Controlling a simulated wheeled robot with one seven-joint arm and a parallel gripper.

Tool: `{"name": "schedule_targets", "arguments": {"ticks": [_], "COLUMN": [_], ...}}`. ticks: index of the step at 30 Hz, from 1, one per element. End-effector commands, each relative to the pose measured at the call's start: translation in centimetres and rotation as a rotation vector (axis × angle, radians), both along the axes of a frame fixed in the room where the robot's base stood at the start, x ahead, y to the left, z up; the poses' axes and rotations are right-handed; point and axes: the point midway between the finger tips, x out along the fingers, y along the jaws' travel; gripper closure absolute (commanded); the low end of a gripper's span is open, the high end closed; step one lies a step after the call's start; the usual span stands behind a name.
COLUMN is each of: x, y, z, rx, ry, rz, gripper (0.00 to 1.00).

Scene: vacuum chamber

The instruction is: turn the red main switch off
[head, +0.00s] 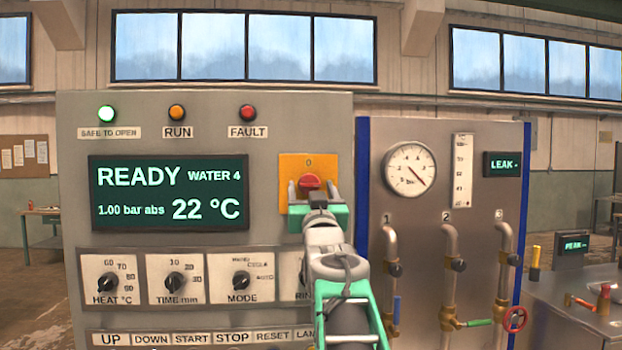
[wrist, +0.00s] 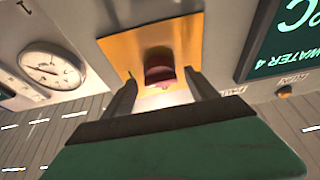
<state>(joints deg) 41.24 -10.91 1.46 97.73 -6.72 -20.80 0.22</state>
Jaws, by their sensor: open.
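The red main switch (head: 310,182) sits on a yellow-orange plate (head: 296,164) on the right part of the grey control panel. A "0" is printed at the top of the plate. My gripper (head: 309,190) is in front of the plate, its fingers open on either side of the red knob. In the wrist view the red knob (wrist: 158,68) shows between the two dark fingertips of my gripper (wrist: 158,92), with gaps on both sides. Whether a finger touches the knob I cannot tell. My gripper hides the lower part of the plate in the head view.
The panel display (head: 170,193) reads READY, 1.00 bar abs, 22 °C. Several dials (head: 174,283) sit below. A gauge (head: 411,169) and pipes with valves (head: 450,285) stand on the panel to the right.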

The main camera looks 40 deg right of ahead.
Motion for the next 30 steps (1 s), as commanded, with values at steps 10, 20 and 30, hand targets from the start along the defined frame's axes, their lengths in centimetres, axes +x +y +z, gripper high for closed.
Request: {"name": "schedule_targets", "arguments": {"ticks": [10,20,30], "x": [1.0,1.0,0.97], "y": [-0.6,-0.57,-0.59], "z": [0.44,0.42,0.42], "rx": [0.0,0.0,0.0], "ry": [0.0,0.0,0.001], "rz": [0.001,0.001,0.001], "gripper": [0.33,0.58,0.86]}}
